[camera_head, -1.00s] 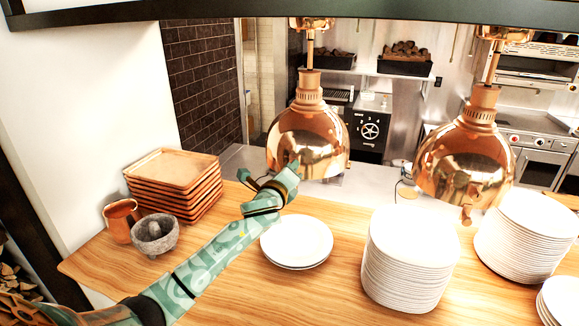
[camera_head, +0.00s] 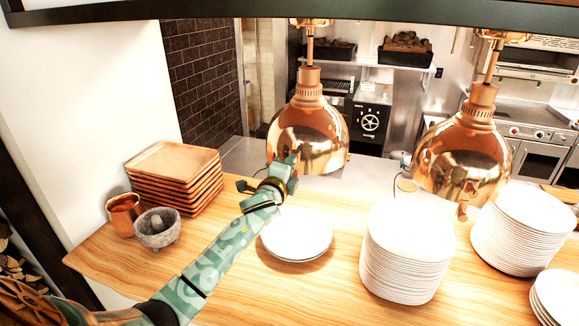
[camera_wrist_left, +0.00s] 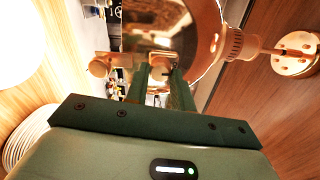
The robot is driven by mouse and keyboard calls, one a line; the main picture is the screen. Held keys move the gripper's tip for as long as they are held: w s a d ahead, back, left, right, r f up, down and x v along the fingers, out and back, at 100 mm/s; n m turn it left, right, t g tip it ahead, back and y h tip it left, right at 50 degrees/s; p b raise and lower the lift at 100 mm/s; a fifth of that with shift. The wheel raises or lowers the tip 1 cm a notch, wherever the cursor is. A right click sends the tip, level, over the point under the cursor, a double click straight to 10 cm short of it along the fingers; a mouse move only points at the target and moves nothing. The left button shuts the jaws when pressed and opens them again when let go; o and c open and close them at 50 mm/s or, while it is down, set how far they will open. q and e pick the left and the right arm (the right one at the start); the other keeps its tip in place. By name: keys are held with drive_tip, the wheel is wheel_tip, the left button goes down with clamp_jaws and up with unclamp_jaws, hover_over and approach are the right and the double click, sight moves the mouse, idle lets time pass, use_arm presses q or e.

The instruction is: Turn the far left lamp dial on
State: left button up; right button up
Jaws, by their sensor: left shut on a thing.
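The far left copper lamp (camera_head: 308,132) hangs over the counter, and its shade fills the top of the left wrist view (camera_wrist_left: 160,28). My left gripper (camera_head: 287,163) is at the shade's lower front edge. In the left wrist view my left gripper (camera_wrist_left: 158,74) has its fingers close together on a small copper dial (camera_wrist_left: 160,56) at the rim; the fingers cover much of it. How far the dial is turned cannot be seen. My right gripper is not in view.
A second copper lamp (camera_head: 463,160) hangs to the right. Plates (camera_head: 296,236) sit below my left gripper, with taller plate stacks (camera_head: 408,255) to the right. Wooden trays (camera_head: 175,165), a copper jug (camera_head: 122,215) and a stone mortar (camera_head: 156,232) stand at left.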

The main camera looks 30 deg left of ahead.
use_arm(q)
drive_tip(key=shift+f, duration=0.1)
drive_tip(key=o, duration=1)
drive_tip(key=shift+a, duration=0.1)
drive_tip(key=shift+s, duration=0.1)
drive_tip(key=b+v, duration=0.2)
drive_tip(key=v, duration=1.4)
